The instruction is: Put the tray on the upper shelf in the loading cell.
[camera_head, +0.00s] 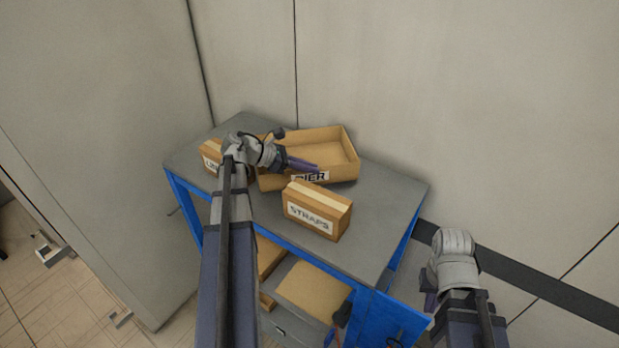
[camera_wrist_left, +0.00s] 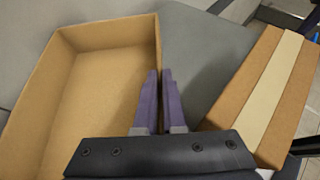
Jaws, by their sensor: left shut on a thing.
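The tray (camera_head: 341,141) is an open-topped cardboard box with a label ending in "PIER". It rests on the grey top of a blue-framed table. My left gripper (camera_head: 318,168) is shut on the tray's near wall, beside the label. In the left wrist view the two fingers (camera_wrist_left: 161,95) straddle the wall of the tray (camera_wrist_left: 72,42), and its inside looks empty. My right gripper (camera_head: 430,290) hangs right of the table, away from the tray; its fingers are mostly hidden. I cannot identify the upper shelf in these views.
A STRAPS carton (camera_head: 318,209) stands close in front of the tray, also seen in the left wrist view (camera_wrist_left: 262,95). Another carton (camera_head: 210,155) is left of it, partly behind my arm. The table top (camera_head: 385,215) is clear at right. Cartons (camera_head: 312,290) sit below; walls stand behind.

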